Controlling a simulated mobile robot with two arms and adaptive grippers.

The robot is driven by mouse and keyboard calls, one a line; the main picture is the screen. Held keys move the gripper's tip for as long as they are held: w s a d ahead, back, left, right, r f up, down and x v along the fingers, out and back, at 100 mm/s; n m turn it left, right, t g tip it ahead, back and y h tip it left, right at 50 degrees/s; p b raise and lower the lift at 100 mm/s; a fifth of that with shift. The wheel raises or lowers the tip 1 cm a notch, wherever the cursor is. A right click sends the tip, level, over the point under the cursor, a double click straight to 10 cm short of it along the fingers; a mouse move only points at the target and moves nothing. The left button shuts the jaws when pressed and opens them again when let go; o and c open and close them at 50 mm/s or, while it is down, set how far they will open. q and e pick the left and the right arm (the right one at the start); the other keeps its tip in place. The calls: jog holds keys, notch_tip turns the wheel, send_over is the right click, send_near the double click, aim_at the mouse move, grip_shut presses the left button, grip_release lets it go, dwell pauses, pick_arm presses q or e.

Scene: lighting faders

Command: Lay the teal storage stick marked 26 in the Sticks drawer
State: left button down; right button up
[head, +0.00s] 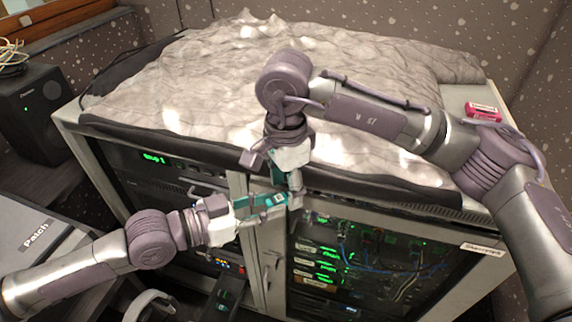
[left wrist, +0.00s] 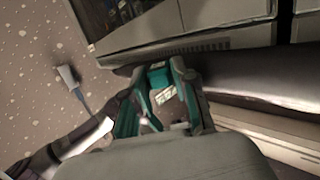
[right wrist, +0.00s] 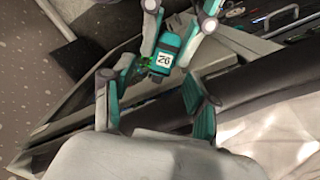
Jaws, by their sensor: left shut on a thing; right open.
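The teal storage stick (right wrist: 166,50) shows its white label reading 26 in the right wrist view. My left gripper (head: 262,203) is shut on it in front of the rack cabinet. In the left wrist view the stick (left wrist: 162,84) sits between the fingers of my left gripper (left wrist: 160,105). My right gripper (head: 292,190) hangs from above, close to the stick. In the right wrist view my right gripper (right wrist: 158,105) is open, its teal-padded fingers apart, and the stick lies just beyond the fingertips. I cannot make out a drawer marked Sticks.
A rack cabinet (head: 262,265) with lit equipment and cables stands below, under a crumpled grey cover (head: 200,75). A grey case marked Patch (head: 45,238) is at the left. A black speaker (head: 40,115) is behind it. A small red item (head: 482,110) lies at the cabinet's right end.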

jog(key=shift+f, duration=0.85)
jog(key=c, duration=1.1)
pick_arm(q)
jog(key=c, duration=0.8)
grip_release()
pick_arm(e)
grip_shut()
pick_arm(q)
jog(key=shift+a, duration=0.15)
